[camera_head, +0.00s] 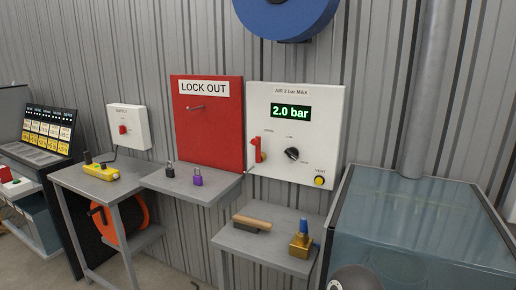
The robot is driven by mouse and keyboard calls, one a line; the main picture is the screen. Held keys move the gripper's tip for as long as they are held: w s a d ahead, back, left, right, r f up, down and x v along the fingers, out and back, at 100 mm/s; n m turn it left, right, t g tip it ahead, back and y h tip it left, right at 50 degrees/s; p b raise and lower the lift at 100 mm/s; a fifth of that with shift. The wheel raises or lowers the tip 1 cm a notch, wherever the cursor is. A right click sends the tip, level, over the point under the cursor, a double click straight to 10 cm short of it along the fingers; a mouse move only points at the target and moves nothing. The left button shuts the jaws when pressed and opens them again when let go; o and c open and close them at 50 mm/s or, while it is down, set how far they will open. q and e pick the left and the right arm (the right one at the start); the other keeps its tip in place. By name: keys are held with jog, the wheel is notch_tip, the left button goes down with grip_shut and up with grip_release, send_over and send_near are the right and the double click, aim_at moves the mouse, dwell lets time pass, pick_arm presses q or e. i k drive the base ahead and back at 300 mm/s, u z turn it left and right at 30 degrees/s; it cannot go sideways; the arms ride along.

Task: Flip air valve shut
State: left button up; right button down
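The white air panel (325,117), labelled "AIR 2 bar MAX", hangs on the corrugated wall right of centre. Its display (291,112) reads 2.0 bar in green. The red air valve lever (257,150) is at the panel's lower left and stands roughly upright. The small print beside it is too small to read surely. A black knob (291,154) is to the right of the lever, and a yellow vent button (319,181) is at the lower right. Neither of my grippers shows in this view, and nothing touches the lever.
A red lockout board (208,135) hangs left of the panel, above a shelf (188,187) with black (170,169) and purple (198,177) padlocks. A lower table (262,245) holds a wooden-handled brush (252,222) and a brass fitting (301,243). A glass-walled tank (420,225) stands at right.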

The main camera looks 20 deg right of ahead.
aim_at(256, 141)
jog(key=z, duration=0.1)
jog(key=i, duration=0.95)
jog(key=u, duration=0.05)
